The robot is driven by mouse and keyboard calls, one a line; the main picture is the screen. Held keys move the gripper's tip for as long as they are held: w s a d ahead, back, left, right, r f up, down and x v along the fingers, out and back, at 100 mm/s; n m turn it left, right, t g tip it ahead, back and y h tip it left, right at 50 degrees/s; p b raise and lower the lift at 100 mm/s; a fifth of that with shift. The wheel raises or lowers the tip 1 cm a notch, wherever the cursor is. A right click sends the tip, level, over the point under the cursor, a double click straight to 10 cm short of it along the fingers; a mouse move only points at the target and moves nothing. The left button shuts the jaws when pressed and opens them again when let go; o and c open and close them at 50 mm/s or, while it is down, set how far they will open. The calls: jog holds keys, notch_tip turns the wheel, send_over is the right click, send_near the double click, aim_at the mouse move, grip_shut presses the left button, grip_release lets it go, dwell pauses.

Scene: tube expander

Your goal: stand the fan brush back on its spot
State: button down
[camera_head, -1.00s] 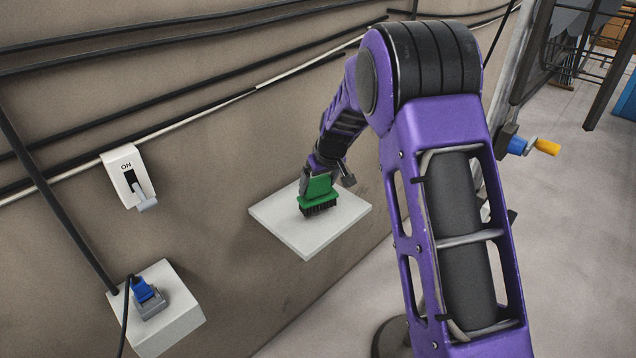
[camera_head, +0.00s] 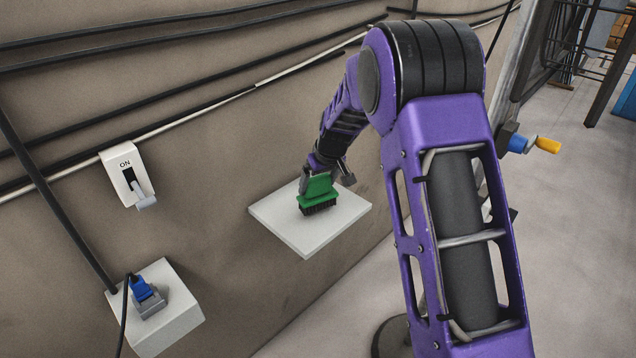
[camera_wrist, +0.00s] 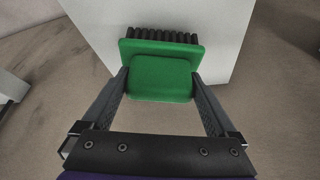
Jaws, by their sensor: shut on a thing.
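The fan brush (camera_head: 318,192) has a green body and black bristles that point down. It is upright over the pale square shelf (camera_head: 342,229) on the wall, near the shelf's middle. The bristle tips are at or just above the shelf top; I cannot tell if they touch. My gripper (camera_head: 322,172) is shut on the green handle from above. In the wrist view the brush (camera_wrist: 160,77) sits between the two fingers of my gripper (camera_wrist: 160,88), with its bristles toward the shelf (camera_wrist: 215,22). No separate mark for the spot shows.
A white ON switch box (camera_head: 127,178) is on the wall at left. Below it a pale block (camera_head: 176,325) carries a blue plug (camera_head: 142,289) with a cable. Dark pipes run along the wall above. The shelf around the brush is clear.

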jog(key=shift+f+b, duration=0.65)
jog(key=shift+f, duration=0.2)
grip_release()
jog(key=shift+p+v, duration=1.65)
jog(key=shift+v, duration=2.35)
jog(key=shift+s, duration=0.1)
